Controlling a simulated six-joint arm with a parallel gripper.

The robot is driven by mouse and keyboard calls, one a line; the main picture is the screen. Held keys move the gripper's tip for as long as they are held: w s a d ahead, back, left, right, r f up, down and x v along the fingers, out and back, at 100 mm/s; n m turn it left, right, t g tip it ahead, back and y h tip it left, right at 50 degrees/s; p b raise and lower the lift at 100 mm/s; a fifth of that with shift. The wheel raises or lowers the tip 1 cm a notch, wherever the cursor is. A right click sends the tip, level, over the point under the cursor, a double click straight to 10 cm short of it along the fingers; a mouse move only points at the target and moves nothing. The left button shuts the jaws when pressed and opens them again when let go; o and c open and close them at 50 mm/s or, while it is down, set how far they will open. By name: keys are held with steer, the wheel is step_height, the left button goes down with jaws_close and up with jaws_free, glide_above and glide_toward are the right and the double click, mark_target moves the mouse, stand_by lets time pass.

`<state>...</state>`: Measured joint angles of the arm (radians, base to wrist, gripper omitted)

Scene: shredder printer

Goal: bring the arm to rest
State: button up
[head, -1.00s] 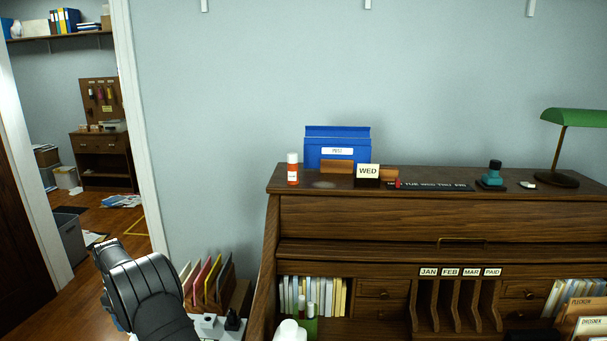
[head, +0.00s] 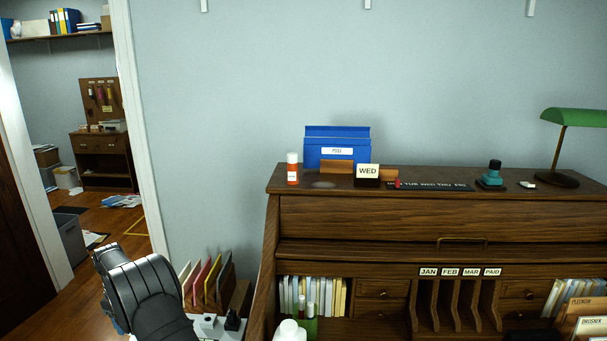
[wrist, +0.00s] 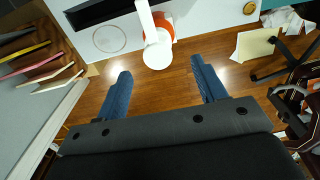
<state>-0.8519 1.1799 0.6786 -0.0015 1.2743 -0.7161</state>
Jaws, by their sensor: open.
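My gripper (wrist: 162,90) shows in the wrist view with its two blue fingers spread wide apart. It is open, and nothing is held between the fingers. Beyond the fingertips are a white cylinder-like part (wrist: 157,50) with an orange piece behind it, and the wooden floor. In the head view my black arm (head: 145,290) is at the lower left, beside the desk. The gripper's fingers cannot be made out in that view.
The wooden roll-top desk (head: 360,220) fills the right, with an orange bottle (head: 292,168), blue box (head: 337,148), WED sign (head: 367,173) and green lamp (head: 572,118) on top. Upright coloured folders (head: 207,282) stand between arm and desk. A doorway opens at left.

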steer(key=s+f, duration=0.3)
steer(key=s, duration=0.4)
steer(key=shift+s+d+f, duration=0.15)
steer(key=shift+f, duration=0.1)
